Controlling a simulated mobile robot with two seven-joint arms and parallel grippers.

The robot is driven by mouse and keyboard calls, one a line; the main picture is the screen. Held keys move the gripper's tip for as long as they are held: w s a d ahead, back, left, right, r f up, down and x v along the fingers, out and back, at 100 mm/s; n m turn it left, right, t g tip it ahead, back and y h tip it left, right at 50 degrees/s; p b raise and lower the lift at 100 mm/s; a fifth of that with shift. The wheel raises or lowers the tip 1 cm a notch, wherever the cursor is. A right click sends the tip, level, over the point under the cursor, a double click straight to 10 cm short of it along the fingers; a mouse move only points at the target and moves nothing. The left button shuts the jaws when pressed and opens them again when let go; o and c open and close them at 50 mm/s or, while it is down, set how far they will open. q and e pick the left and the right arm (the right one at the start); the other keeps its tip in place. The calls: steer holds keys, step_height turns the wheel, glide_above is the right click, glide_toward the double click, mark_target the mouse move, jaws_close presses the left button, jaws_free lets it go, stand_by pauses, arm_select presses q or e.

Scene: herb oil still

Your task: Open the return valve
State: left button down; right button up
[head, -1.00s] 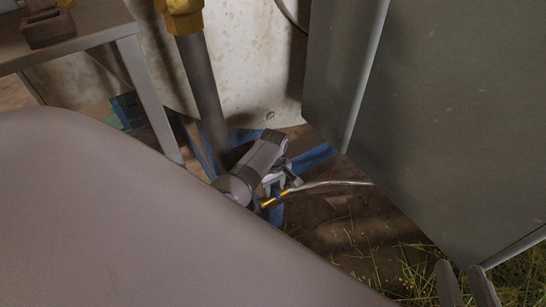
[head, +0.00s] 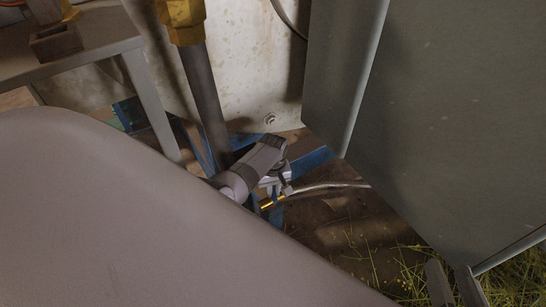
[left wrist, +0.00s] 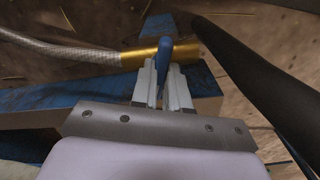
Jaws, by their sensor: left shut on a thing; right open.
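A brass valve fitting (head: 268,203) sits low near the floor in the head view, with a braided metal hose (head: 325,187) running right from it. In the left wrist view the brass fitting (left wrist: 185,51) lies crosswise beyond the fingers, with the hose (left wrist: 70,50) at its left end. My left gripper (head: 285,188) is at the fitting. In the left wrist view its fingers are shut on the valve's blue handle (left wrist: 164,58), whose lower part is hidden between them. My right gripper (head: 453,280) is open and empty at the bottom right of the head view.
A large grey panel (head: 450,120) fills the right side. A dark vertical pipe (head: 208,100) with a brass top stands behind my left gripper. Blue frame bars (head: 308,160) lie around the fitting. A metal table (head: 90,55) stands at the upper left.

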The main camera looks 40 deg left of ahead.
arm_select(q)
steer(key=m+p, duration=0.1)
steer(key=m, duration=0.8)
steer(key=shift+m+p, duration=0.3)
steer(key=shift+m, duration=1.7)
arm_select(e)
steer(key=shift+w+a+m+g, duration=0.2)
steer(key=shift+a+m+g, duration=0.1)
steer(key=shift+a, duration=0.3)
steer(key=shift+f, duration=0.1)
arm_select(q)
steer(key=c, duration=1.1)
jaws_free()
steer(key=shift+r, duration=0.1)
